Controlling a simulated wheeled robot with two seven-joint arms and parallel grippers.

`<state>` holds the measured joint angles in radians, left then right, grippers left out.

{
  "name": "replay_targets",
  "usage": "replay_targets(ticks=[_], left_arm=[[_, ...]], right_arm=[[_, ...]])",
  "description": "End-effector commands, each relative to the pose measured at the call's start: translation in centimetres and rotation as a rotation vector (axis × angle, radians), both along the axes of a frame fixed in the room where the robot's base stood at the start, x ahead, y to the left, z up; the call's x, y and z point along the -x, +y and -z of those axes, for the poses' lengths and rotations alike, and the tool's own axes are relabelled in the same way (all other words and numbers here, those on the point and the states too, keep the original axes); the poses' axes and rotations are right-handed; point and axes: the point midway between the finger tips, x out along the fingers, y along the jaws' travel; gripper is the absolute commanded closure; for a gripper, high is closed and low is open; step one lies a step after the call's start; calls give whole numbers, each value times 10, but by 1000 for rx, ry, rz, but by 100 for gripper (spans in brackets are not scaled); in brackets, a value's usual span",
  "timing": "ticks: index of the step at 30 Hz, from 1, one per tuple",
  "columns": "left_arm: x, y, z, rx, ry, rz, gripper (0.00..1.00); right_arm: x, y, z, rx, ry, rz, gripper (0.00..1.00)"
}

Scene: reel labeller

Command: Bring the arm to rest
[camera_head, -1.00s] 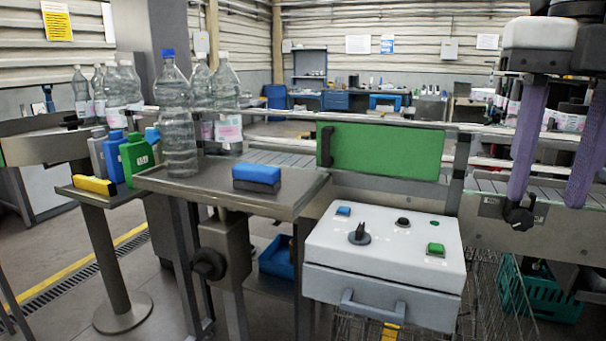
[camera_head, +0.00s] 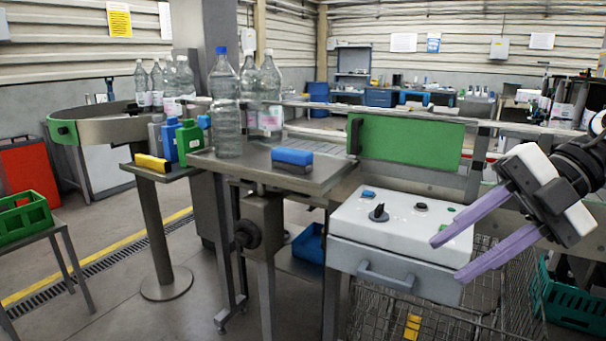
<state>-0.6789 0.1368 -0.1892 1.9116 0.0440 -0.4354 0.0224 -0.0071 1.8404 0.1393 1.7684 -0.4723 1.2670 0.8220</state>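My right gripper (camera_head: 446,258) comes in from the right side of the head view. Its two purple fingers are spread apart with nothing between them, and they point left and down. The fingers show in front of the right part of the white control box (camera_head: 385,245) and hide part of its top and side. The box carries a black knob (camera_head: 379,213), a blue button (camera_head: 368,194) and a black button (camera_head: 420,206). My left gripper is not in view.
A steel table (camera_head: 325,176) holds a blue-topped block (camera_head: 292,157) and a blue-capped bottle (camera_head: 226,110). Small coloured containers (camera_head: 189,142) stand on a side shelf. A green crate (camera_head: 24,219) is at left, a teal crate (camera_head: 566,300) at lower right.

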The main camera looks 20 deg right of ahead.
Motion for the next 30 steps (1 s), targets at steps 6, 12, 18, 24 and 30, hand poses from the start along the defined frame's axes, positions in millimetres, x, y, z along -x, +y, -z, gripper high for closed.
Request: replay_targets(ticks=[6, 12, 18, 24, 30], left_arm=[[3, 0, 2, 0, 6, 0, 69], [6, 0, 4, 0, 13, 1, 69], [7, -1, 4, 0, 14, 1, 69], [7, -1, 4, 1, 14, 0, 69], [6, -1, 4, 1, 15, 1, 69]], right_arm=[[-53, 18, 76, -482, -69, 261, 64], [-78, 10, 168, -758, -43, 663, 64], [-58, 12, 296, -857, 116, 1130, 64], [12, 54, 420, -797, 403, 1532, 64], [83, 114, 486, -688, 679, 1740, 64]])
